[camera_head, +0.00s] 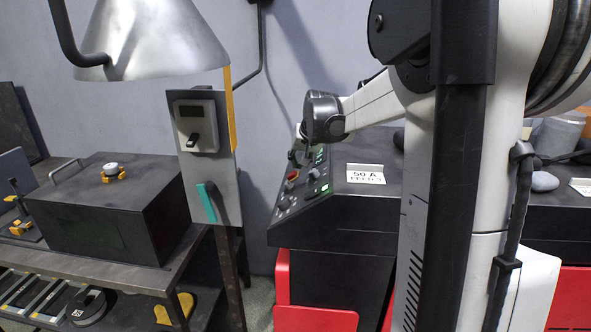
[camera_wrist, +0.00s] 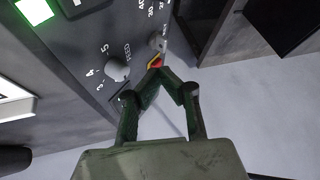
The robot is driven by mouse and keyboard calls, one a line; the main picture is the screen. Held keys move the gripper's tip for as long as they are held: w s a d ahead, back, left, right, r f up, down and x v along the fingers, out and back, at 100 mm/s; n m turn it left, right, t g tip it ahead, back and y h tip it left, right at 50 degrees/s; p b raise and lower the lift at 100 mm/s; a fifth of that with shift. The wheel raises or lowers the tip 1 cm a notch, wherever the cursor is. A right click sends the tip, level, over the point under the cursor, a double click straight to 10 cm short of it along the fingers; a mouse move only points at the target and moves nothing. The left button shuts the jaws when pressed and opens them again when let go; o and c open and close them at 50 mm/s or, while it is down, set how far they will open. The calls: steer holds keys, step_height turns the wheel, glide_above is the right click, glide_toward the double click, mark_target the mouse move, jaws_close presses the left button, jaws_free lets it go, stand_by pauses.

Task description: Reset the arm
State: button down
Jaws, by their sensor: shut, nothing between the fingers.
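My arm reaches over the sloping front of a dark control panel (camera_head: 310,190). My gripper (camera_head: 297,158) is small and partly lost against the panel in the head view. In the wrist view my gripper (camera_wrist: 157,72) has its two fingers drawn together at the tips, with nothing between them. The tips are close to a grey knob (camera_wrist: 157,43) and a small red and yellow part (camera_wrist: 155,62). I cannot tell whether they touch. A second grey knob (camera_wrist: 117,69) with a number scale is left of the fingers.
A green light (camera_wrist: 35,11) glows on the panel. A metal hood (camera_head: 150,40) hangs at upper left, above a post with a grey meter box (camera_head: 197,122). A dark box (camera_head: 110,210) sits on the left bench.

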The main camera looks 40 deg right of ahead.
steer(key=shift+s+r, duration=0.2)
steer(key=shift+r, duration=0.2)
steer(key=shift+a, duration=0.1)
steer(key=s+a+r+n, duration=0.35)
steer(key=s+a, duration=0.85)
steer(key=a, duration=0.5)
steer(key=s+a+f+n, duration=0.1)
steer(key=s+a+f, duration=0.2)
steer(key=s+a, duration=0.3)
steer(key=s+a+f+n+y, duration=0.1)
steer(key=s+a, duration=0.5)
steer(key=s, duration=0.6)
step_height(320, 180, down, 2)
steer(key=shift+f+n+t, duration=0.15)
steer(key=shift+n+t, duration=0.25)
steer(key=shift+n, duration=0.05)
